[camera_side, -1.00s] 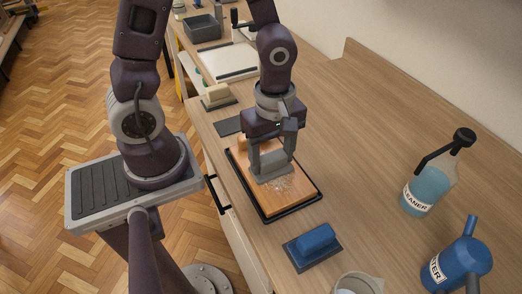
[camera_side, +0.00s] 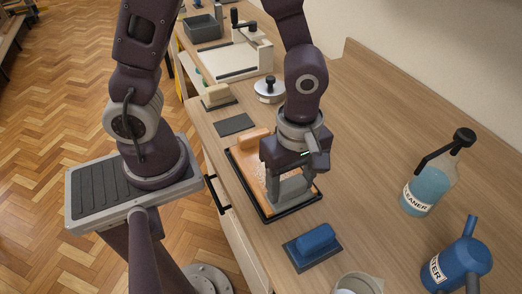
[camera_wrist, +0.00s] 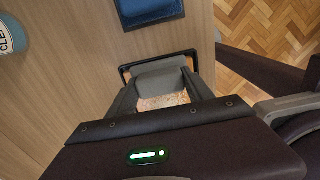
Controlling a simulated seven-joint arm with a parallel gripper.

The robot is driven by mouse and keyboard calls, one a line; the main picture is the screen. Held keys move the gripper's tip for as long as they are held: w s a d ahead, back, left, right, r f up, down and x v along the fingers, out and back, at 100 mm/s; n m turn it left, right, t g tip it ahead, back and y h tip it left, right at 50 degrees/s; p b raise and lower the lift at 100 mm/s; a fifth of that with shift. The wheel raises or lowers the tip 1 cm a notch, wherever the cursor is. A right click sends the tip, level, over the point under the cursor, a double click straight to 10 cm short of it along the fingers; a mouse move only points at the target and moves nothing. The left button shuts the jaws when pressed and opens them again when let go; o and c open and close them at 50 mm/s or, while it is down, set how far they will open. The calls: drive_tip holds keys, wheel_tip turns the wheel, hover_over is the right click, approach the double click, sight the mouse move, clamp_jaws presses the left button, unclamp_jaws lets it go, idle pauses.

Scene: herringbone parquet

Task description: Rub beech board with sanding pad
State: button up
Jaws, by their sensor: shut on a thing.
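The beech board (camera_side: 246,163) lies in a black-edged tray (camera_side: 266,218) on the bench, with pale dust on its surface. A rounded wooden piece (camera_side: 254,138) is at its far end. My gripper (camera_side: 289,190) is shut on the grey sanding pad (camera_side: 291,196) over the board's near end. The pad appears to rest on the board, but its underside is hidden. In the wrist view the pad (camera_wrist: 160,80) sits between my fingers, near the tray edge (camera_wrist: 124,75), with speckled dust on the board (camera_wrist: 163,102) beside it.
A blue-handled block (camera_side: 314,243) stands just in front of the tray. A tan-handled block (camera_side: 218,92) and a flat dark pad (camera_side: 234,124) lie behind it. A cleaner bottle (camera_side: 428,188) and a blue watering can (camera_side: 458,262) stand at right. The bench between is clear.

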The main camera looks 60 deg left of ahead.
idle(0.4)
drive_tip(key=shift+a, duration=3.15)
drive_tip(key=a, duration=0.6)
drive_tip(key=shift+a+f, duration=0.1)
drive_tip(key=shift+a, duration=0.1)
drive_tip(key=shift+d, duration=0.1)
drive_tip(key=d, duration=0.6)
drive_tip(key=shift+d, duration=0.15)
drive_tip(key=shift+d, duration=0.1)
